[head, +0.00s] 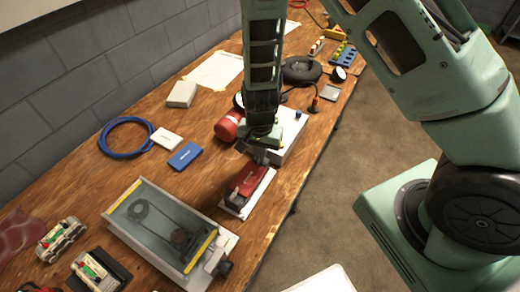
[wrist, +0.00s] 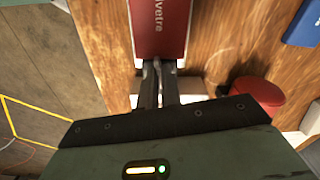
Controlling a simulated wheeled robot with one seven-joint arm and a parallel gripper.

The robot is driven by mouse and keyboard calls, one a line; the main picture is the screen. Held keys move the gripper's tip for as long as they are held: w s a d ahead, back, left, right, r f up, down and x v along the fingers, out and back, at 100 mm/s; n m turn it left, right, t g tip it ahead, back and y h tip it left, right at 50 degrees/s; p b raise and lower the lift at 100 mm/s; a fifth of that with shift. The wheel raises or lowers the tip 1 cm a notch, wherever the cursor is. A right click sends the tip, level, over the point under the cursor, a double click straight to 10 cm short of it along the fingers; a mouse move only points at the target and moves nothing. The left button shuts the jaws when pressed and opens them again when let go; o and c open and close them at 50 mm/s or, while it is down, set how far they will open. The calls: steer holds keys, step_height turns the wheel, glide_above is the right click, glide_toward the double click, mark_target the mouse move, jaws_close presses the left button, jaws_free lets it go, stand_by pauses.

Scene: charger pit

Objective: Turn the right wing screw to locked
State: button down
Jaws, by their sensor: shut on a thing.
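A red block (head: 248,179) with white lettering lies over a pale plate (head: 264,190) near the table's front edge. It also shows in the wrist view (wrist: 160,28), just beyond my fingertips. My gripper (head: 262,155) reaches down to the block's far end. In the wrist view my gripper (wrist: 158,66) has its two dark fingers close together, shut on a small grey part at that end. The fingers hide most of this part. I cannot tell whether it is the right wing screw, or read its turn position.
A glass-topped case (head: 160,225) with yellow strips stands to the left. A blue box (head: 185,157) and a blue cable ring (head: 127,138) lie further left. Floor lies past the table edge.

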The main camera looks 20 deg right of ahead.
steer(key=shift+m+p, duration=0.45)
steer(key=shift+m, duration=0.75)
steer(key=c, duration=1.6)
jaws_free()
steer(key=shift+r, duration=0.15)
step_height(320, 180, up, 17)
steer(key=p, duration=0.1)
steer(key=shift+r, duration=0.1)
